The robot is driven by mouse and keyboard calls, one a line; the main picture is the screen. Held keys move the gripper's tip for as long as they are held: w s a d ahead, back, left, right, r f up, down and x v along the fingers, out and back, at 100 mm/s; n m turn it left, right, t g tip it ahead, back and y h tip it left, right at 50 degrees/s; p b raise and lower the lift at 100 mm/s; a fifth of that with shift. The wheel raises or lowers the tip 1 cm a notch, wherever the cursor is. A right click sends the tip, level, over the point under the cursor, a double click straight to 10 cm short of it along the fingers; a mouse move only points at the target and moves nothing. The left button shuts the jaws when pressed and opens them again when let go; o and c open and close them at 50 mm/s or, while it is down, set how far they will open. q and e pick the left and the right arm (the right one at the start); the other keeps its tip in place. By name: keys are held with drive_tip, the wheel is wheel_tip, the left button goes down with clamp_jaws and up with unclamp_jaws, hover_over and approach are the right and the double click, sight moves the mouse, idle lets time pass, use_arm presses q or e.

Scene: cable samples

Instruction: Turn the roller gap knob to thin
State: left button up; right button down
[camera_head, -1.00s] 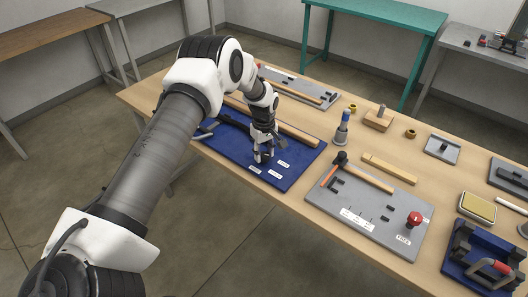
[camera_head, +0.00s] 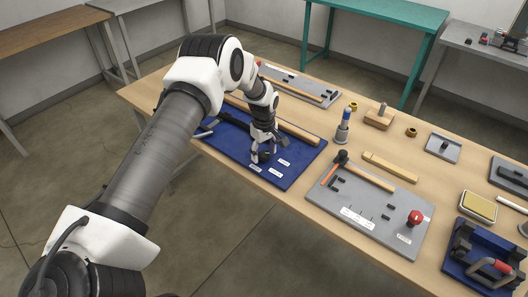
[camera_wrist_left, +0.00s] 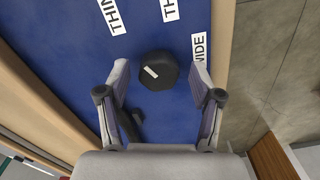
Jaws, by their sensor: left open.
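The black roller gap knob (camera_wrist_left: 158,71) stands on the blue panel (camera_wrist_left: 60,55) and bears a short white mark left of its middle. Which label the mark points at is hard to tell. White labels lie beyond it: "THIN" (camera_wrist_left: 113,15), a cut-off one starting "TH" (camera_wrist_left: 168,10), and "WIDE" (camera_wrist_left: 199,48) at right. My left gripper (camera_wrist_left: 161,78) is open, with one fingertip on each side of the knob and visible gaps. In the head view my left gripper (camera_head: 264,156) is low over the panel, beside the labels (camera_head: 275,170). My right gripper is out of view.
A long wooden roller (camera_head: 298,133) lies behind my gripper. A blue-topped bottle (camera_head: 343,125) stands behind that board. The table's front edge is close to the panel.

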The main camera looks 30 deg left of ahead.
sight(264, 153)
use_arm(q)
wheel_tip(264, 153, up, 12)
idle(0.4)
idle(0.3)
